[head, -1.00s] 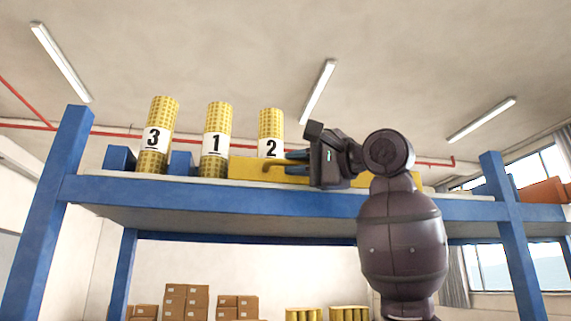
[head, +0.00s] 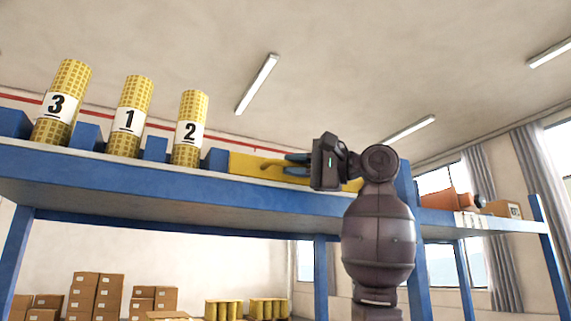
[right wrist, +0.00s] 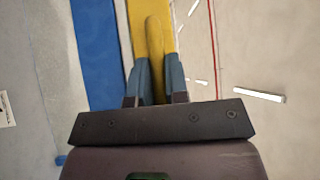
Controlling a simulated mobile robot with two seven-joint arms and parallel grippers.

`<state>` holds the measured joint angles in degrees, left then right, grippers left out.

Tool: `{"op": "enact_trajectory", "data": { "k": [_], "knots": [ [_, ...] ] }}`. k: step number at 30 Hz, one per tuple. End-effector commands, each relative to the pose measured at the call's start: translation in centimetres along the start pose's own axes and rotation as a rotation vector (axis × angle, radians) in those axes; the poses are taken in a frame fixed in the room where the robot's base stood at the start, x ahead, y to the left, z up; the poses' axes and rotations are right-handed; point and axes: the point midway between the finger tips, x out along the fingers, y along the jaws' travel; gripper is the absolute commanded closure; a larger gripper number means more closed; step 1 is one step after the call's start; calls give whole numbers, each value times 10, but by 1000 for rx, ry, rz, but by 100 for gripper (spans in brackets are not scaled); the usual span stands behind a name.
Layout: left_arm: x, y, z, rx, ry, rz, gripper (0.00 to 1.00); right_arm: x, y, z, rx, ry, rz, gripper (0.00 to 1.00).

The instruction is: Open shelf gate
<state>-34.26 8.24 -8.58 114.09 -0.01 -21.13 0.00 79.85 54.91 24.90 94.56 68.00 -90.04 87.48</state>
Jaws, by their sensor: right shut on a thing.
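The yellow shelf gate (head: 243,164) stands along the front of the blue shelf's upper level, right of the rolls. A yellow handle (head: 276,167) sticks out from it. My right gripper (head: 290,165) is shut on this handle. In the right wrist view the two blue-grey fingers (right wrist: 157,85) sit on either side of the yellow handle (right wrist: 154,38), with the yellow gate (right wrist: 136,14) behind. My gripper and arm hide the gate's right part in the head view. My left gripper is not in view.
Yellow rolls numbered 3 (head: 61,103), 1 (head: 130,117) and 2 (head: 189,129) stand on the shelf (head: 120,176) between blue blocks. A shelf post (head: 405,205) rises right of my arm. An orange object (head: 450,199) lies on a further shelf at right.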

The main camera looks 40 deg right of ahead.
Motion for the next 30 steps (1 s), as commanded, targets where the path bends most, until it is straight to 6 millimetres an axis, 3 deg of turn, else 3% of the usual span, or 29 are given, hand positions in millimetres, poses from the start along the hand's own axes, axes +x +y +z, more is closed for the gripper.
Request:
{"op": "enact_trajectory", "data": {
  "k": [8, 9, 13, 23, 30],
  "knots": [
    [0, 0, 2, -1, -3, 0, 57, 0, 1, 0, 0, -1, 3, 100],
    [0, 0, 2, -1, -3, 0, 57, 0, 1, 0, 0, -1, 3, 79],
    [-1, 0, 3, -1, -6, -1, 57, 0, 1, 0, 0, 0, 2, 60],
    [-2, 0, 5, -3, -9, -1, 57, -3, 0, 0, 0, 1, 0, 60],
    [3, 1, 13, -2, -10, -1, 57, -34, 2, 0, 0, 4, 0, 60]
  ]
}}
